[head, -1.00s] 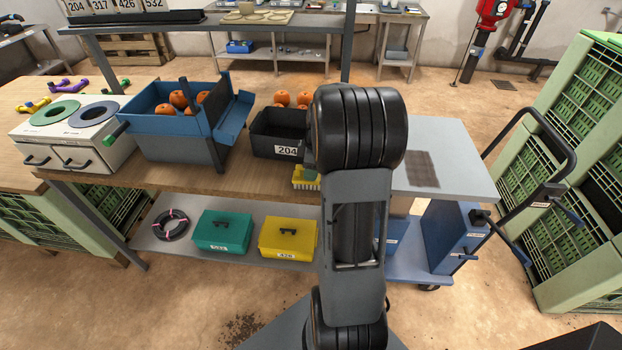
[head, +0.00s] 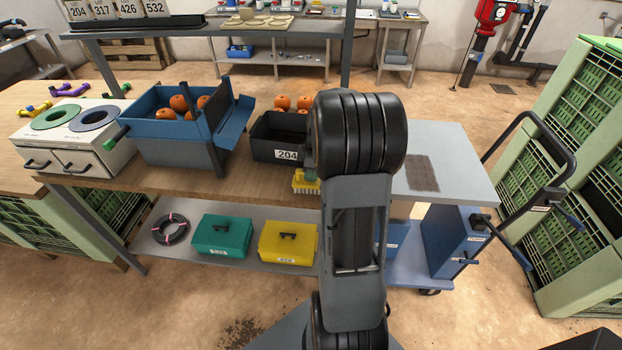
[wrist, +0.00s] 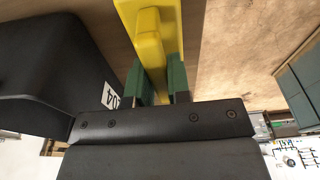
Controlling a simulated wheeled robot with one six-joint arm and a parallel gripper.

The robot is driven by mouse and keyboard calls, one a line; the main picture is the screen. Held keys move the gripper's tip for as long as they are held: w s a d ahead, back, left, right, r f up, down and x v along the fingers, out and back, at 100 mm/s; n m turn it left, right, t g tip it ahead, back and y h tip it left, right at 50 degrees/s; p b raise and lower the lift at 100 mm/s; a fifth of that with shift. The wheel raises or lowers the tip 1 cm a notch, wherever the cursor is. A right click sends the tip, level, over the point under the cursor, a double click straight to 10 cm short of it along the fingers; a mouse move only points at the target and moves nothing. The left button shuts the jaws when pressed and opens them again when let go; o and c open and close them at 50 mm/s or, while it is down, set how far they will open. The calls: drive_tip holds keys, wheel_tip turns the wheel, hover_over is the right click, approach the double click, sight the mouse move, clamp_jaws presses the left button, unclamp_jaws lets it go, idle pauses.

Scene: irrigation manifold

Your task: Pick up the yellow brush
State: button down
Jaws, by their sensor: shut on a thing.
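The yellow brush (head: 304,186) shows in the head view at the front edge of the wooden bench, bristles down, partly hidden behind my arm. In the wrist view the brush (wrist: 152,42) runs between the two green fingers of my gripper (wrist: 158,82). The fingers are shut on the brush's narrow yellow part. In the head view only a small green part of my gripper (head: 312,175) shows beside the arm. I cannot tell whether the bristles touch the bench.
A black bin labelled 204 (head: 275,151) stands just left of my gripper. A blue box with orange pumpkins (head: 168,140) is further left. A grey cart top (head: 448,150) lies to the right. A yellow case (head: 288,243) and a green case (head: 221,238) sit on the lower shelf.

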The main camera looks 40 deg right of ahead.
drive_tip(key=shift+r, duration=0.1)
drive_tip(key=shift+r, duration=0.25)
wheel_tip(320, 180, up, 2)
drive_tip(key=shift+r, duration=0.1)
drive_tip(key=s+d+r+b, duration=0.1)
drive_tip(key=s+d+r, duration=0.5)
drive_tip(key=s+r, duration=0.4)
drive_tip(key=shift+s, duration=1.35)
